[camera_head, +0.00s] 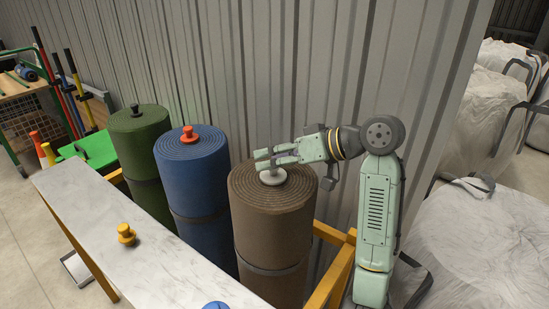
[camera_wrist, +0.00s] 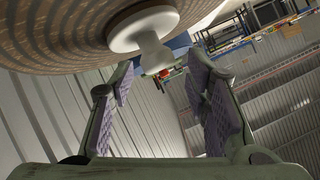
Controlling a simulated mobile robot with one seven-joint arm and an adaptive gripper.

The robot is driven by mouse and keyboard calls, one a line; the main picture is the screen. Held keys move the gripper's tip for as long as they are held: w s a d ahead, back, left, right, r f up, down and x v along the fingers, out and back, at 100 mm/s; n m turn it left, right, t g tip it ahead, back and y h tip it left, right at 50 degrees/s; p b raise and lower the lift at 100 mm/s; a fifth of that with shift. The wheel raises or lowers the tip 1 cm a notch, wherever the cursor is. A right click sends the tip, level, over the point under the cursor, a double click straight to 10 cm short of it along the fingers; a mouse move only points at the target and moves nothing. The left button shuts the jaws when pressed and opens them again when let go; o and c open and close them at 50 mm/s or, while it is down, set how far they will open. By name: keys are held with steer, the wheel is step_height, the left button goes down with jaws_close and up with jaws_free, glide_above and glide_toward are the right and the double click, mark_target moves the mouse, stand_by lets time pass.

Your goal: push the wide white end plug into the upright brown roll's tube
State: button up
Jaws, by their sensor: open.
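The wide white end plug (camera_head: 273,177) sits at the centre of the upright brown roll's (camera_head: 272,225) top face. In the wrist view the plug's broad disc (camera_wrist: 140,29) is against the brown spiral face (camera_wrist: 60,35), with its narrower knob facing my gripper. How deep it sits in the tube is hidden. My gripper (camera_head: 264,160) is over the roll, coming in from the right at plug height. In the wrist view my gripper (camera_wrist: 163,68) is open, its fingers on either side of the knob with gaps visible.
A blue roll (camera_head: 193,170) with a red plug (camera_head: 189,134) and a green roll (camera_head: 141,140) with a dark plug (camera_head: 135,109) stand to the left. A corrugated wall stands behind.

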steer(key=shift+d, duration=0.1)
steer(key=v, duration=1.1)
steer(key=shift+s+d+r, duration=0.2)
steer(key=shift+d, duration=0.1)
